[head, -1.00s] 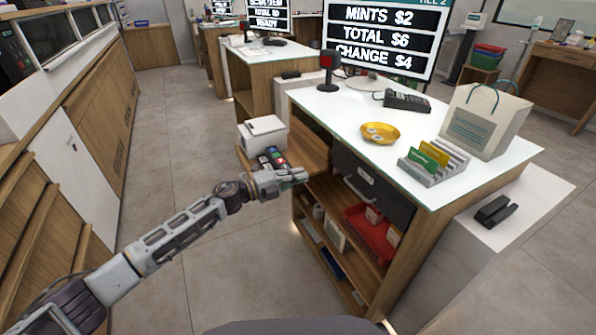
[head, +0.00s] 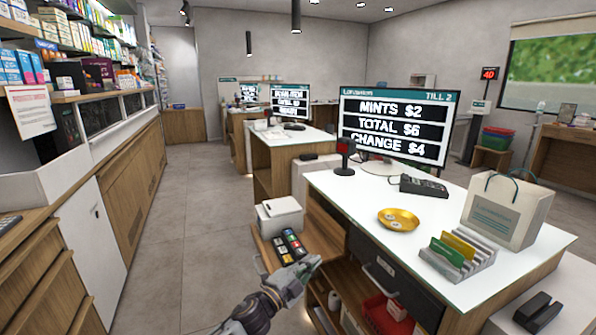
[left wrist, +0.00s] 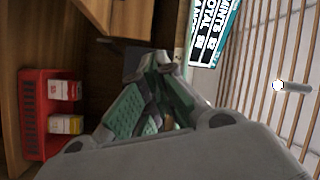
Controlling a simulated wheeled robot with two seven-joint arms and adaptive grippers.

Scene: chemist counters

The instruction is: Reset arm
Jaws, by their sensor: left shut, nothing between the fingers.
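My left gripper (head: 300,270) is in the lower middle of the head view, beside the wooden counter. It is shut and empty. In the left wrist view its fingers (left wrist: 160,75) come together in front of the camera. A card terminal with coloured keys (head: 289,245) lies on a low wooden shelf just behind the gripper in the head view. My right gripper is not in view.
The white counter top (head: 350,205) holds a gold dish with coins (head: 398,220), a card rack (head: 458,255), a paper bag (head: 505,212), a phone (head: 424,186) and a till screen (head: 395,125). A red bin (left wrist: 35,115) sits on a shelf. The aisle floor (head: 205,215) is clear.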

